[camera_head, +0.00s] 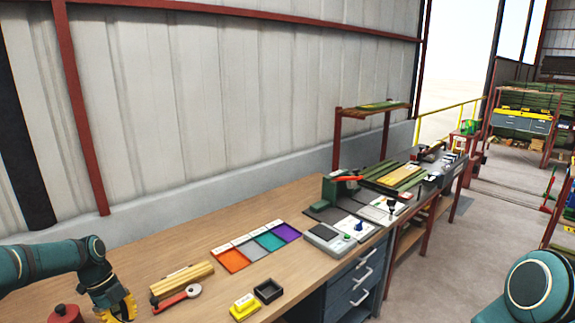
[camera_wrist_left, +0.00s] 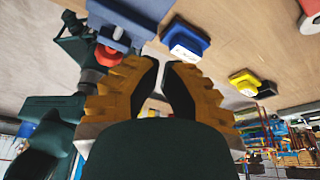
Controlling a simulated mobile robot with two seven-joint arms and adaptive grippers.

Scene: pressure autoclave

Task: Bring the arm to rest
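My left gripper (camera_head: 121,306) hangs low over the near left end of the wooden bench, its arm coming in from the left. In the left wrist view its two yellow fingers (camera_wrist_left: 161,66) nearly meet at the tips, with a narrow gap and nothing between them. My right arm (camera_head: 540,285) shows at the bottom right over the floor; its gripper is out of view.
Near the left gripper are a red lidded pot (camera_head: 65,314), wooden strips (camera_head: 183,276), a red-handled tool (camera_head: 178,299), a yellow block (camera_head: 243,306) and a black tray (camera_head: 268,291). Coloured mats (camera_head: 232,260) and bench equipment (camera_head: 326,238) lie farther along. Open floor (camera_head: 455,240) is to the right.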

